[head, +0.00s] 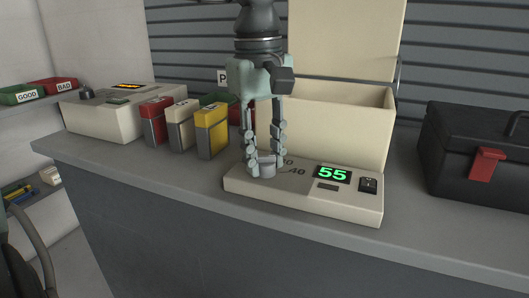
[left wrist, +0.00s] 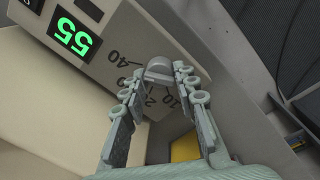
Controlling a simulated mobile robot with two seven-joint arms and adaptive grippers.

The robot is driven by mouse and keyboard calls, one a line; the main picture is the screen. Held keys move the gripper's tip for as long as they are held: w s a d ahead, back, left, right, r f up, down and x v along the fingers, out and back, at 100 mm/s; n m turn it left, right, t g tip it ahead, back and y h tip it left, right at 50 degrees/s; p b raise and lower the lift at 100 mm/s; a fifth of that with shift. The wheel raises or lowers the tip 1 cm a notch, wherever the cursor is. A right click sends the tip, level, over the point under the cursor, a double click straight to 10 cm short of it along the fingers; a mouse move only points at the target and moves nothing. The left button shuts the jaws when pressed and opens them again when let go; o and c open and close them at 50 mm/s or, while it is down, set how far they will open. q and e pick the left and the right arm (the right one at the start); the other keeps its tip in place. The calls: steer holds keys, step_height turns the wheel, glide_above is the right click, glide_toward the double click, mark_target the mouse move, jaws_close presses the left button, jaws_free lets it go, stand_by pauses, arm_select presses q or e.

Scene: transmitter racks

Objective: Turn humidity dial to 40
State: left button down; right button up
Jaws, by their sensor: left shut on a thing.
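The humidity dial (head: 266,167) is a grey knob on the left part of a cream control box (head: 310,207). It also shows in the left wrist view (left wrist: 158,70), beside printed marks that include 40. The green display (head: 332,174) on the box reads 55; it shows in the left wrist view too (left wrist: 73,36). My left gripper (head: 266,160) points down from above, with its fingers closed on both sides of the dial. The fingers hide part of the dial and some of its marks. My right gripper is in neither view.
A cream open-lidded box (head: 340,125) stands right behind the control box. Red, cream and yellow cases (head: 211,132) stand to the left, near another cream device (head: 115,112). A black toolbox (head: 465,155) stands at the right. The grey counter (head: 180,180) is clear in front.

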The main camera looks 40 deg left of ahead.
mark_target(260, 157)
arm_select(q)
steer(key=c, duration=1.2)
jaws_free()
steer(key=shift+s, duration=0.1)
steer(key=shift+r, duration=0.1)
steer(key=r, duration=1.1)
steer(key=shift+s+a+r, duration=0.1)
steer(key=shift+s+r, duration=0.15)
steer(key=shift+r, duration=0.15)
